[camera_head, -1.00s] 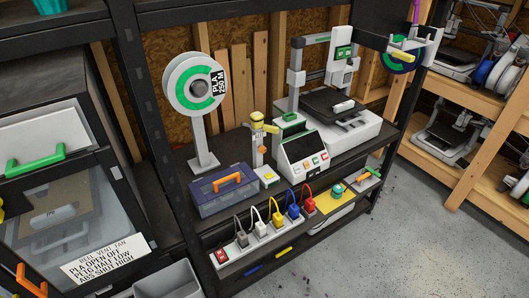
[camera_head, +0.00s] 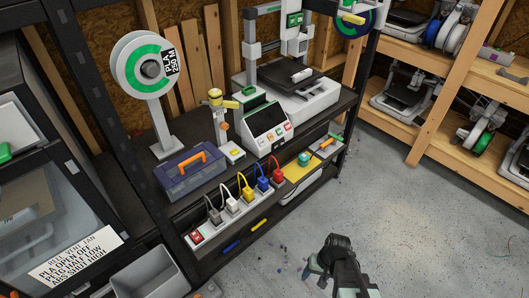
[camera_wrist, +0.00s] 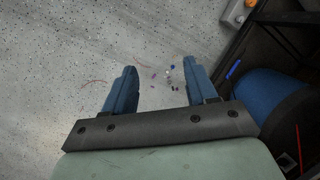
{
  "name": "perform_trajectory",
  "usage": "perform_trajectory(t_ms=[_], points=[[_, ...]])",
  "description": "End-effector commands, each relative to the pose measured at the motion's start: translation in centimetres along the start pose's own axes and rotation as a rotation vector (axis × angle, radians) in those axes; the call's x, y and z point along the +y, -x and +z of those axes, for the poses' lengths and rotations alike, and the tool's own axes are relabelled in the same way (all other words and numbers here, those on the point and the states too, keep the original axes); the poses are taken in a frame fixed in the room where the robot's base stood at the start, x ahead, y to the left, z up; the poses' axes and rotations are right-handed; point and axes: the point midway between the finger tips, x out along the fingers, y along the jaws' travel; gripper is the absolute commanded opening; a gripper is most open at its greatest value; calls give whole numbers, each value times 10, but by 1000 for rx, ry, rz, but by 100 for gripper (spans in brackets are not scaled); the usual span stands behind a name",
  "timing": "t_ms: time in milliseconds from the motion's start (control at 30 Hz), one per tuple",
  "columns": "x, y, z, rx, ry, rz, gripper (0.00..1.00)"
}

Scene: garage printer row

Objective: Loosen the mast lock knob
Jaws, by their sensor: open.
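A small pale mast (camera_head: 219,122) with a yellow top (camera_head: 218,99) stands on the shelf top, left of the printer. A small orange knob (camera_head: 225,126) shows on its side, low down; whether it is tight or loose cannot be told. My gripper (camera_head: 312,271) is over the floor at the bottom of the head view, in front of the shelf and well apart from the mast. In the wrist view my gripper (camera_wrist: 162,71) has its two blue fingers spread, with only speckled floor and small coloured scraps between and beyond them.
A purple toolbox (camera_head: 192,180) and a spool stand (camera_head: 160,120) are left of the mast. A printer (camera_head: 305,101) with a control box (camera_head: 266,132) is to its right. A power strip (camera_head: 231,208) with several plugs runs along the front.

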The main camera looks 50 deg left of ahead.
Motion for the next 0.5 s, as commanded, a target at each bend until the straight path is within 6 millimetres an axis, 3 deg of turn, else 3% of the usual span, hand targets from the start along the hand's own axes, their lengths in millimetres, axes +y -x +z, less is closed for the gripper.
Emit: perform_trajectory(t_ms=[33,167,300,400,500], points=[[-31,8,-18,30,25,-44,57],[-111,34,-52,100,48,-192,57],[-204,73,-84,164,11,-406,57],[-261,108,-104,192,-62,-578,57],[-302,145,-125,199,-169,-752,57]])
